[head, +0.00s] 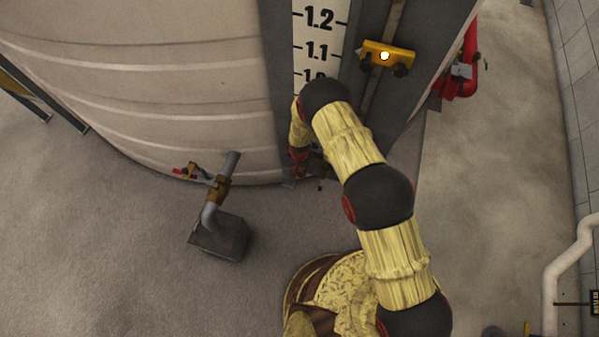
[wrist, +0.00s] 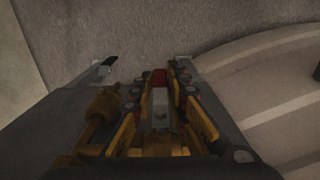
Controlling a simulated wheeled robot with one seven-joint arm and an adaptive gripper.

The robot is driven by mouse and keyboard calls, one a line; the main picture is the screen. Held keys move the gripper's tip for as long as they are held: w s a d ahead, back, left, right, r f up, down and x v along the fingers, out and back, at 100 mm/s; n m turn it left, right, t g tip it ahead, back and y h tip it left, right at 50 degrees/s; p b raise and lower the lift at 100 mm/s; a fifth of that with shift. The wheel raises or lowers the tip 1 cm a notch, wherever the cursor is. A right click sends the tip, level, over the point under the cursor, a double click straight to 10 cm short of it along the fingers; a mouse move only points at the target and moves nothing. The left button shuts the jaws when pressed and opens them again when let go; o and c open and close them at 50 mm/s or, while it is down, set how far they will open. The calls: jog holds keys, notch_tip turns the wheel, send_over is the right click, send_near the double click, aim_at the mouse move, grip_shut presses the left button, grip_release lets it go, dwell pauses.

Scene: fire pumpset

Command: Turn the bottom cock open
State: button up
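My gripper (wrist: 158,82) reaches down to the foot of the level gauge in the head view, where only small dark and red parts of it show past my arm. In the wrist view its two yellow fingers run forward with a gap between them. A grey block and a small red piece (wrist: 159,77) show in that gap; I cannot tell whether they are gripped or are part of my gripper. A brass fitting (wrist: 105,105) and a dark lever tip (wrist: 108,62) are left of the fingers. I cannot clearly make out the bottom cock.
The gauge scale (head: 318,45) and a yellow fixture (head: 388,57) stand above my gripper. The big tank (head: 150,90) is to the left. A pipe with a brass, red-handled valve (head: 217,187) rises from a block (head: 219,238). Floor is clear at lower left.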

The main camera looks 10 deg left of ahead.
grip_shut()
dwell(0.4)
